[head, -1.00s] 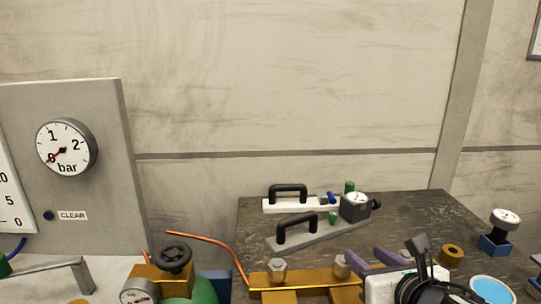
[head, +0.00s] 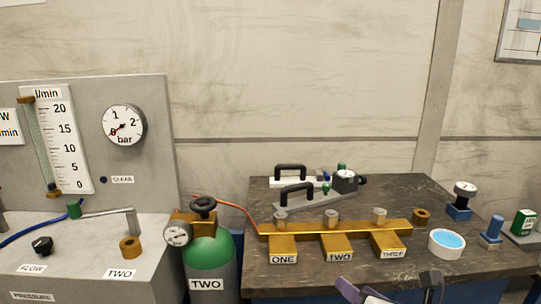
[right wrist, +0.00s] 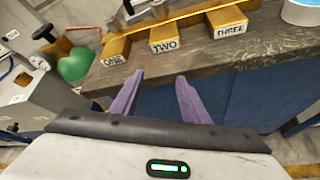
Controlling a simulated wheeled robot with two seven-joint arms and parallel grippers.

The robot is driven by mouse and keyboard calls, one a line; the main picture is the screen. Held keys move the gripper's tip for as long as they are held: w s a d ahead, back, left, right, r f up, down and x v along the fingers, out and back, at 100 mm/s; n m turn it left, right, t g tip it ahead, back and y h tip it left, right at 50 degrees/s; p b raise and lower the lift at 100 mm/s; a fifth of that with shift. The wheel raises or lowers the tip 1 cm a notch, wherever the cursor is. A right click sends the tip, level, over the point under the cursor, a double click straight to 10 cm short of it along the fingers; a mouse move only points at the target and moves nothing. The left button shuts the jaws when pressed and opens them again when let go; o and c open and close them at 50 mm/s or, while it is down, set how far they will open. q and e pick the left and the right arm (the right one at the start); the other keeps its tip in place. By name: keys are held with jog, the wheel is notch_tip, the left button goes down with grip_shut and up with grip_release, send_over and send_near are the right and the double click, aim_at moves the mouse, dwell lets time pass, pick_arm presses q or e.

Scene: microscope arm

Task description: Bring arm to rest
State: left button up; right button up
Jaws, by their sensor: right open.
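My right gripper (right wrist: 157,90) is open, with two purple fingers apart and nothing between them in the right wrist view. There the fingers point toward the front edge of the dark workbench (right wrist: 190,62), short of the blocks labelled ONE (right wrist: 116,50), TWO (right wrist: 163,39) and THREE (right wrist: 226,21). In the head view only part of this gripper (head: 357,293) shows at the bottom edge, in front of the bench. I see no contact between it and anything. My left gripper is not in view.
A brass manifold (head: 350,228) carries the labelled blocks. A green cylinder (head: 207,258) labelled TWO stands left of the bench. A grey gauge panel (head: 150,165) is further left. A blue-filled dish (head: 447,243) and small instruments stand on the right side.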

jog(key=s+a+f+m+g+y, duration=0.1)
jog(key=s+a+f+m, duration=0.1)
jog(key=s+f+m, duration=0.35)
jog(key=s+a+f+m+g+y, duration=0.1)
jog(key=s+a+f+m, duration=0.1)
jog(key=f+m, duration=0.55)
jog(key=s+d+f+m+g+h, duration=0.1)
jog(key=s+d+f+m, duration=0.1)
jog(key=s+f+m, duration=1.3)
jog(key=shift+s+d+m+g+h, duration=0.3)
jog(key=shift+s+d+m+h, duration=0.1)
jog(key=shift+m, duration=0.4)
